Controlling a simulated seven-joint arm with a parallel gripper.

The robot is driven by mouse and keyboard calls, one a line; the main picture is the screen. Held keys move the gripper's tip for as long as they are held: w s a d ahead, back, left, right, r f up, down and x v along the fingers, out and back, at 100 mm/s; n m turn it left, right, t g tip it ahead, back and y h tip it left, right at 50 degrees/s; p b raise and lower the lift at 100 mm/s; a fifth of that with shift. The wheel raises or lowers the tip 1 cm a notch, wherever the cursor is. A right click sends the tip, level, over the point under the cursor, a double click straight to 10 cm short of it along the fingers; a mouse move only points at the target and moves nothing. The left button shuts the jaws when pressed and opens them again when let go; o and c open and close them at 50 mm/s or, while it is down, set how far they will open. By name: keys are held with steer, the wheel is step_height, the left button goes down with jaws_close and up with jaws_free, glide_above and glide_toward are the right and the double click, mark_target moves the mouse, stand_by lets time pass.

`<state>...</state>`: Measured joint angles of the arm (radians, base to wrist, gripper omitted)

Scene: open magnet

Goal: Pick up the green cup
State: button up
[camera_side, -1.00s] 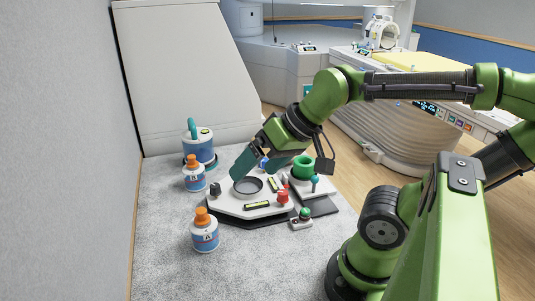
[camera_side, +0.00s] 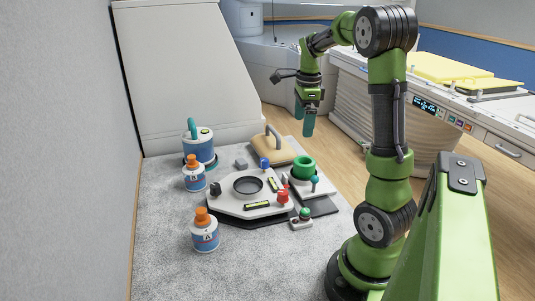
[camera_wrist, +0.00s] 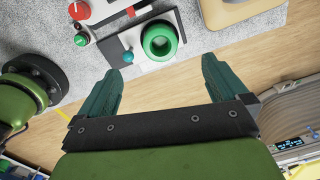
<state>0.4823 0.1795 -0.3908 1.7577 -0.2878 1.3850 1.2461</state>
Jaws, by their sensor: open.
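The green cup (camera_side: 304,167) stands upright on a white platform (camera_side: 318,187) at the right side of the grey table. In the wrist view the cup (camera_wrist: 160,40) shows from above as a green ring with a dark opening, ahead of the fingers and near the top edge. My gripper (camera_side: 306,126) hangs fingers-down above the table's right edge, higher than the cup and apart from it. In the wrist view my gripper (camera_wrist: 163,75) has its two teal fingers spread wide with nothing between them.
A white panel with a round dark recess (camera_side: 248,186) lies left of the cup. A teal-topped knob (camera_side: 315,181) stands just beside the cup. A tan block with a handle (camera_side: 273,148) sits behind. Orange-capped bottles (camera_side: 205,235) stand at left. The front of the table (camera_side: 250,270) is clear.

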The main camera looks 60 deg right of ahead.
steer(key=d+r+m, duration=0.1)
steer(key=d+m, duration=0.1)
steer(key=m, duration=0.5)
glide_above(304, 162)
steer(key=a, duration=0.1)
steer(key=shift+g, duration=0.3)
steer(key=f, duration=1.1)
steer(key=shift+s+f, duration=0.15)
steer(key=shift+s, duration=0.1)
steer(key=f, duration=0.5)
steer(key=shift+s+a, duration=0.15)
steer(key=shift+a, duration=0.15)
steer(key=c, duration=1.1)
